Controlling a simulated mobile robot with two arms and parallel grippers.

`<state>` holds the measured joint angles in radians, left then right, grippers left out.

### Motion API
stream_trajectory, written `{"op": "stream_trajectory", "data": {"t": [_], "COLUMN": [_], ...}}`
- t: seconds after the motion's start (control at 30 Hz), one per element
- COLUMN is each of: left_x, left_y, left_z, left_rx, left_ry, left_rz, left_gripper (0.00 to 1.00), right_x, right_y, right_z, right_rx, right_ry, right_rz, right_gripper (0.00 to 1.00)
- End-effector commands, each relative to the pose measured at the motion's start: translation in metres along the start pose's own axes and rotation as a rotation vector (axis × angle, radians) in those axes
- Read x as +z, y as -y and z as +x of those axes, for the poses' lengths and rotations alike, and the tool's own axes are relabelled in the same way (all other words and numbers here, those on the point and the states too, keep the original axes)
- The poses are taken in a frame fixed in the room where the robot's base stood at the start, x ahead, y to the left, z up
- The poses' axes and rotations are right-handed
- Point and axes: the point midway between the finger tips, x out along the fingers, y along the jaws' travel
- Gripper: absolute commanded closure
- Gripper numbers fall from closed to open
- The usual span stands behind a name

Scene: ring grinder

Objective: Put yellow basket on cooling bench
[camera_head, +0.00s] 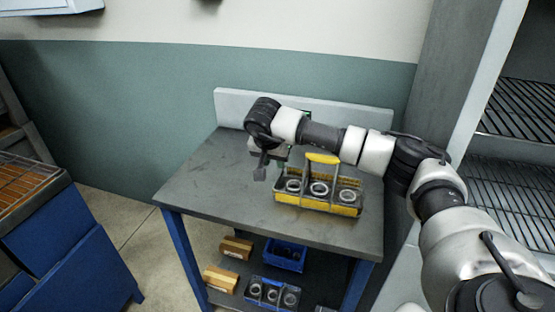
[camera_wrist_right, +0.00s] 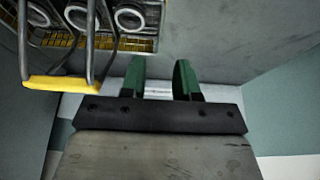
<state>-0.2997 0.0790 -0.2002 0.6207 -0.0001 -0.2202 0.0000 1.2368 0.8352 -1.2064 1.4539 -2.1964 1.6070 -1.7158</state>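The yellow basket (camera_head: 318,205) stands upright on a grey-topped bench (camera_head: 205,190) with blue legs. It has a yellow handle (camera_head: 323,158) and holds metal rings in three compartments. In the right wrist view the basket's yellow handle (camera_wrist_right: 60,83) shows at upper left. My right gripper (camera_head: 261,172) is over the bench, just left of the basket and apart from it. Its two green-padded fingers (camera_wrist_right: 160,78) are spread with nothing between them. My left gripper is not in view. No label shows which surface is the cooling bench.
A lower shelf holds a blue bin (camera_head: 286,254), another basket of rings (camera_head: 272,292) and wooden boxes (camera_head: 236,247). A blue cabinet with a wire rack (camera_head: 30,187) stands at left. Wire shelves (camera_head: 520,110) are at right. The bench's left part is clear.

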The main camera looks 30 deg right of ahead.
Motion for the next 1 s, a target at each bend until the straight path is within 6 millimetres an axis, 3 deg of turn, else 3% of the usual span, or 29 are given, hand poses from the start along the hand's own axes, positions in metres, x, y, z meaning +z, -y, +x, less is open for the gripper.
{"op": "stream_trajectory", "data": {"t": [0.1,0.33,0.47,0.57,0.63,0.7,0.8,0.9,1.0], "left_x": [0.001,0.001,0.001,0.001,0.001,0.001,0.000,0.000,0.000], "left_y": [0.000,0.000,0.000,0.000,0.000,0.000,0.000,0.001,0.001], "left_z": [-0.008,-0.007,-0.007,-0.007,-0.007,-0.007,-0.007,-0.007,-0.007], "left_rx": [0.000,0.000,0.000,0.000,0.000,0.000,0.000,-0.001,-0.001], "left_ry": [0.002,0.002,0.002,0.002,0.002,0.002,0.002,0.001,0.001], "left_rz": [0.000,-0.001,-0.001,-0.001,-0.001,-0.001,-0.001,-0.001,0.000], "left_gripper": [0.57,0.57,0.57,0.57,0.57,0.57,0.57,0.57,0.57], "right_x": [-0.001,0.001,0.027,0.084,0.143,0.203,0.266,0.308,0.330], "right_y": [0.001,0.002,0.017,0.044,0.068,0.088,0.103,0.110,0.111], "right_z": [-0.010,-0.009,-0.004,-0.002,-0.009,-0.028,-0.064,-0.105,-0.140], "right_rx": [0.002,-0.002,-0.061,-0.176,-0.282,-0.370,-0.433,-0.441,-0.399], "right_ry": [0.001,0.005,0.077,0.243,0.443,0.678,1.002,1.316,1.597], "right_rz": [-0.001,0.000,0.007,0.038,0.093,0.178,0.316,0.466,0.621], "right_gripper": [0.69,0.69,0.69,0.69,0.69,0.69,0.69,0.69,0.69]}}
